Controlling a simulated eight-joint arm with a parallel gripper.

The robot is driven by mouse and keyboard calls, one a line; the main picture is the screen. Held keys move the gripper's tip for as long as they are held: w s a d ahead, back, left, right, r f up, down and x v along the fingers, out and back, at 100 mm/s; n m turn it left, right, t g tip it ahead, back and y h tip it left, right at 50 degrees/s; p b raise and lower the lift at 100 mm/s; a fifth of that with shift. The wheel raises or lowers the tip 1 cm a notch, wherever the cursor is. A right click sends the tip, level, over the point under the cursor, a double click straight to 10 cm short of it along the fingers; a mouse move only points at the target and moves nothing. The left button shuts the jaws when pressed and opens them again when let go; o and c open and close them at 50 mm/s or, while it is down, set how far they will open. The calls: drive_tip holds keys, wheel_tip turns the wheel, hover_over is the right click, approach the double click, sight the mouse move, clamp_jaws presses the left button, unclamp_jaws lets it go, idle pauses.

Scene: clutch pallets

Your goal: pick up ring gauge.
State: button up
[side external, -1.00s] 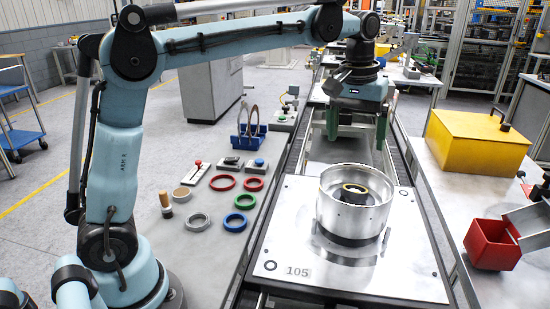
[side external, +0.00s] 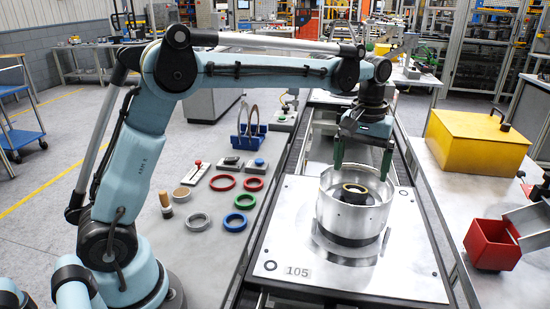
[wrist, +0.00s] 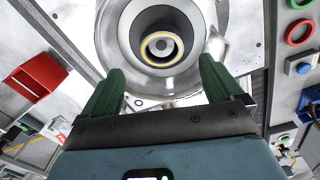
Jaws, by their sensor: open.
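A silver drum (side external: 345,212) stands upright on the pallet plate marked 105. Inside it sits a dark ring with a yellow rim (side external: 356,188), which also shows in the wrist view (wrist: 159,47); this looks like the ring gauge, though no label confirms it. My gripper (side external: 362,167) is open and empty, with its green fingers pointing down above the drum's far side. In the wrist view, the fingers (wrist: 161,68) stand apart, one on each side of the drum's near rim. The yellow-rimmed ring lies beyond the fingertips, not between them.
The drum wall encircles the ring. On the right are a yellow box (side external: 475,147) and a red bin (side external: 490,246).

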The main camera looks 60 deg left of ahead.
drive_tip(key=f, duration=0.3)
drive_tip(key=shift+s+f, duration=0.4)
drive_tip(key=shift+f, duration=0.7)
drive_tip(key=c, duration=1.3)
drive_tip(key=shift+c, duration=0.2)
drive_tip(key=shift+r, duration=0.15)
